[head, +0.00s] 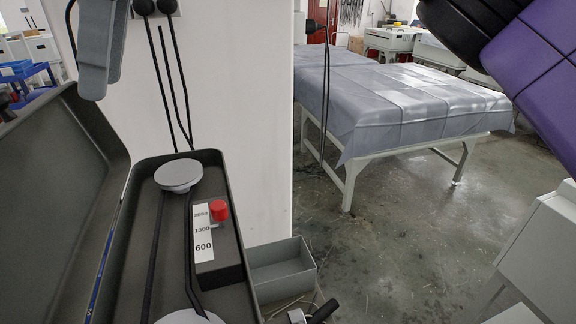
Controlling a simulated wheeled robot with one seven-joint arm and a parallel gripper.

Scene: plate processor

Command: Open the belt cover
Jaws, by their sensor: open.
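The belt cover (55,190) is a dark grey lid on the left in the head view. It stands swung up and tilted to the left, off the belt housing (226,165). The housing shows its inside, with a grey pulley (178,175) at the far end, a second pulley (190,317) at the near edge and dark belt runs between them. Grey finger parts of my gripper (98,48) hang at the top left, above the cover's far end and apart from it. The gripper is open and empty; the rest of it is cut off by the frame.
A red button (219,210) and a speed label (203,232) sit inside the housing. A white wall (240,90) with hanging cables stands behind. A grey bin (283,272) is right of the housing. A covered table (400,105) stands farther right, with open floor (400,240) before it.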

